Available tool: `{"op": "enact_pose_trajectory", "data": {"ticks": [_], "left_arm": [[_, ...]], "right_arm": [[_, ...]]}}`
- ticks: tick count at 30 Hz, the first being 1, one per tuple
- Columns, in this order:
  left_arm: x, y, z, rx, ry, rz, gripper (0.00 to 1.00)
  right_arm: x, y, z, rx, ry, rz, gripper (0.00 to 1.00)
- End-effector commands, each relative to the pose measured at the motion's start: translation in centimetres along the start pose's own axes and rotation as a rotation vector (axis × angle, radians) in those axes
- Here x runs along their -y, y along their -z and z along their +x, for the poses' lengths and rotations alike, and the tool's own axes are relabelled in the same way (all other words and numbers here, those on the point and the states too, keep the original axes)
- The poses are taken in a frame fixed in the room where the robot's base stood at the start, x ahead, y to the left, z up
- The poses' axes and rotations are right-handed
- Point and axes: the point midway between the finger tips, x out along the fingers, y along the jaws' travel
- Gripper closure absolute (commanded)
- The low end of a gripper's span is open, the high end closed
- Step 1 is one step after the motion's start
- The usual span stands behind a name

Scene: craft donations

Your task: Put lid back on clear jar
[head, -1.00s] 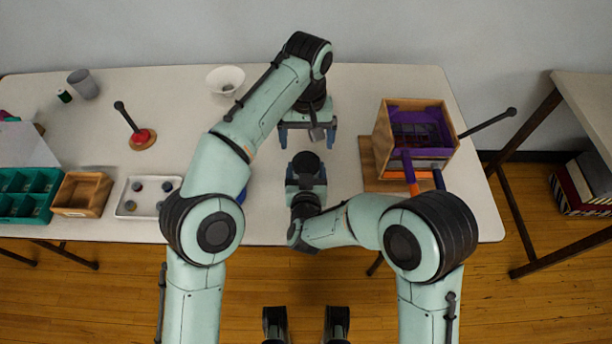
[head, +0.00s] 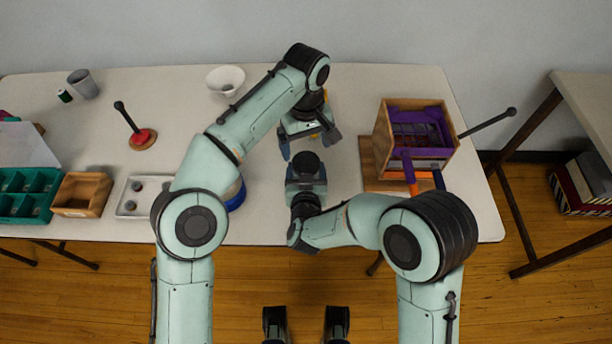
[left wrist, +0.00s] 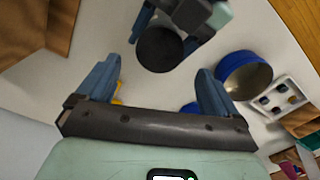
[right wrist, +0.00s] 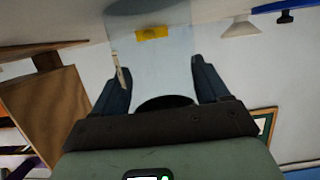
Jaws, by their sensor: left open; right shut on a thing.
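My right gripper (head: 306,178), at the front middle of the table, is shut on the clear jar (right wrist: 155,65). The jar shows as a pale see-through body between the right fingers. A round black lid (head: 306,161) shows at its top, also in the left wrist view (left wrist: 160,48). It appears to rest on the jar; whether it is fully seated I cannot tell. My left gripper (head: 309,143) is open and empty, just beyond the lid and apart from it. Its fingers are spread in the left wrist view (left wrist: 158,88).
A wooden crate with purple trim (head: 382,135) stands to the right. A blue tin (left wrist: 222,68) stands left of the jar, partly behind my left arm. A small yellow thing (right wrist: 152,33) lies beyond the jar. A white bowl (head: 225,80) stands at the back.

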Motion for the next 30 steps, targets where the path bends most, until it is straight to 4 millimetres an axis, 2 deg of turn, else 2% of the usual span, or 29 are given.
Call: {"op": "enact_pose_trajectory", "data": {"ticks": [3,9,15,22,23,27,28,30], "left_arm": [[0.1,0.0,2.1,0.003,0.004,0.001,0.06],[0.1,0.0,4.6,0.001,0.002,0.0,0.06],[0.0,-0.1,5.6,0.001,-0.001,0.001,0.06],[0.0,-0.1,5.6,0.0,-0.001,0.0,0.06],[0.0,-0.1,5.6,0.0,-0.001,0.0,0.13],[0.0,-0.1,5.6,0.0,0.0,0.0,0.58],[0.0,-0.1,5.6,0.0,0.0,0.0,0.64],[0.0,-0.1,5.6,0.0,0.0,0.0,0.64]], "right_arm": [[0.0,0.0,0.0,-0.001,0.0,0.0,1.0],[0.0,0.0,0.0,-0.001,0.0,0.0,1.0],[0.0,0.0,0.0,-0.001,0.0,0.0,1.0],[0.0,0.0,0.0,-0.001,0.0,0.0,1.0],[0.0,0.0,0.0,-0.001,0.0,0.0,1.0],[0.0,0.0,0.0,-0.001,0.0,0.0,1.0],[0.0,0.0,0.0,-0.001,0.0,0.0,1.0],[0.0,0.0,0.0,-0.001,0.0,0.0,1.0]]}}
